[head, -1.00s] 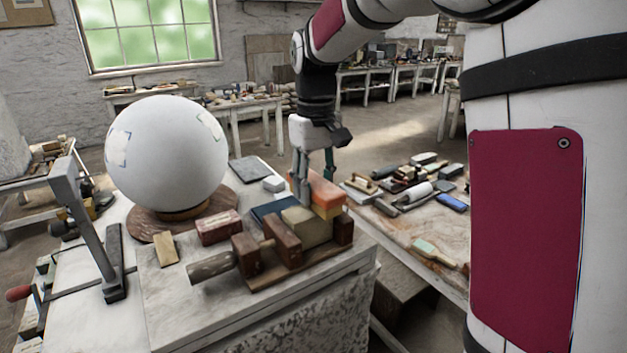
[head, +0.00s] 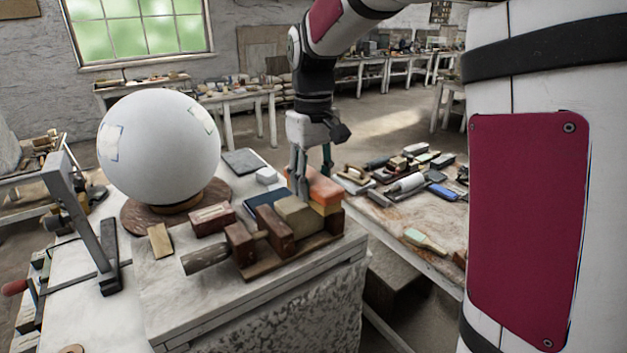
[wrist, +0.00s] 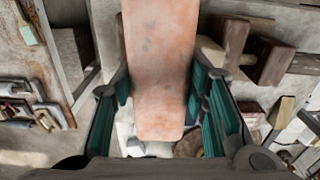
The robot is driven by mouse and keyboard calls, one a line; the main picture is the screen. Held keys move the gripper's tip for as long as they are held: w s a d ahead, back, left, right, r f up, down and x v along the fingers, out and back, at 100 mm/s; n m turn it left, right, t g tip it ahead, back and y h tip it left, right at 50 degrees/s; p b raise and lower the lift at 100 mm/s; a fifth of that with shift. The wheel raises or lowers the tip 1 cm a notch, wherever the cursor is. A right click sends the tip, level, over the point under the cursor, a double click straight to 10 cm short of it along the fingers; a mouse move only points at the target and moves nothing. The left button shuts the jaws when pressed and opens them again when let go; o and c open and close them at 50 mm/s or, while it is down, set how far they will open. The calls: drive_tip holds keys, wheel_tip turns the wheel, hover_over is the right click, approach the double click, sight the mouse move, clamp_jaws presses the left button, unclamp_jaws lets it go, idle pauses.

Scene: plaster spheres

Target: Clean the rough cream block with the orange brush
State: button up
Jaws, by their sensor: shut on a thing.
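The orange brush (head: 324,189) has an orange back and a yellow underside. My gripper (head: 312,186) is shut on it. In the wrist view the brush's orange back (wrist: 160,70) lies between the green-sided fingers (wrist: 160,105). The rough cream block (head: 294,212) sits in a dark wooden clamp (head: 240,248) on the plaster-topped stand. The brush is at the block's right end and overlaps it in the head view. I cannot tell whether the underside touches the block. The wrist view does not clearly show the block.
A large white sphere (head: 158,150) stands on a round wooden base behind the clamp. A reddish block (head: 211,219), a dark blue item (head: 265,199) and a small wooden piece (head: 160,240) lie nearby. A side table (head: 400,225) at the right holds several brushes and tools.

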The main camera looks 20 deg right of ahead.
drive_tip(key=shift+w+a+b, duration=0.25)
drive_tip(key=shift+w+b, duration=0.2)
drive_tip(key=shift+w, duration=0.55)
drive_tip(key=shift+w+a+b, duration=0.2)
drive_tip(key=shift+w+b, duration=0.25)
drive_tip(key=shift+w, duration=0.55)
drive_tip(key=shift+s, duration=0.1)
drive_tip(key=shift+s+d+r+p, duration=0.15)
drive_tip(key=shift+s+r+p, duration=0.3)
drive_tip(key=shift+s, duration=0.15)
drive_tip(key=shift+s+d+r+p, duration=0.1)
drive_tip(key=shift+s+r+p, duration=0.3)
drive_tip(key=shift+s, duration=0.15)
drive_tip(key=shift+f, duration=0.1)
drive_tip(key=shift+w, duration=0.1)
drive_tip(key=shift+f, duration=0.75)
